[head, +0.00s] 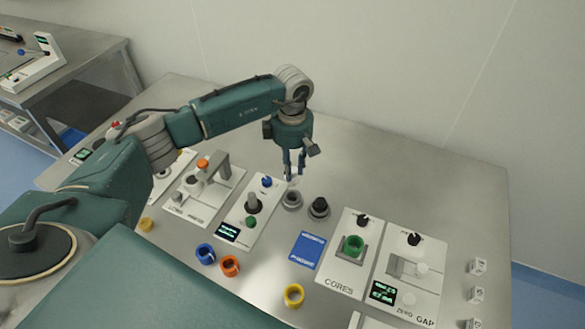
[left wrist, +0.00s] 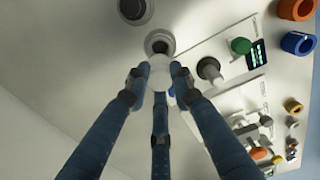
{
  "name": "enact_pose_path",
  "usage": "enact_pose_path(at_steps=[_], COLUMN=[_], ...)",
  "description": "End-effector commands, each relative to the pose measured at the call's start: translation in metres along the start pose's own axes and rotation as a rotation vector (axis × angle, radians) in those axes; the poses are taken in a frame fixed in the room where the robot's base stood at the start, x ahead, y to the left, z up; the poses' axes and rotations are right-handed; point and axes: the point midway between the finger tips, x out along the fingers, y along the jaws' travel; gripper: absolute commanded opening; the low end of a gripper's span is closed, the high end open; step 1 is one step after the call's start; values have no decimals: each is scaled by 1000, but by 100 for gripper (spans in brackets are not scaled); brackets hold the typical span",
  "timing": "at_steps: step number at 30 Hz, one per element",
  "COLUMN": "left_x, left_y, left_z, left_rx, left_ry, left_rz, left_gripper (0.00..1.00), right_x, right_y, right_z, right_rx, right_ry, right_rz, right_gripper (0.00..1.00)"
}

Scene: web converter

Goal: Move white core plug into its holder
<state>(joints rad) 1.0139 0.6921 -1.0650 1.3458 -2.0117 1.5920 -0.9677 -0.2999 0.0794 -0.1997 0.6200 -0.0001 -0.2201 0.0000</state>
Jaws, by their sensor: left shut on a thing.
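My left gripper (head: 293,173) points down over the steel table, its fingers shut on the white core plug (left wrist: 160,72). In the head view only a small pale bit of the plug shows at the fingertips. A grey round holder (head: 292,200) stands just below the fingertips; in the left wrist view its dark opening (left wrist: 158,42) shows just beyond the plug. I cannot tell whether the plug touches it. My right gripper is not in view.
A similar holder with a dark top (head: 318,208) stands close to the right. A panel with a blue knob (head: 266,182) is close to the left. A blue card (head: 308,250), coloured rings and the CORES panel (head: 338,286) lie nearer. The table behind is clear.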

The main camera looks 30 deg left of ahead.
Motion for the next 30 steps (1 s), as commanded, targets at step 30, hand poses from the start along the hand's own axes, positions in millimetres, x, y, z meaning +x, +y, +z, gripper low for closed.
enact_pose_path(at_steps=[30], left_x=[52], left_y=[-1], left_z=[0], left_rx=[0], left_ry=[0], left_rz=[-2], left_gripper=[0], right_x=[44], right_y=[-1], right_z=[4], right_rx=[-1], right_ry=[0], right_rz=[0], right_gripper=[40])
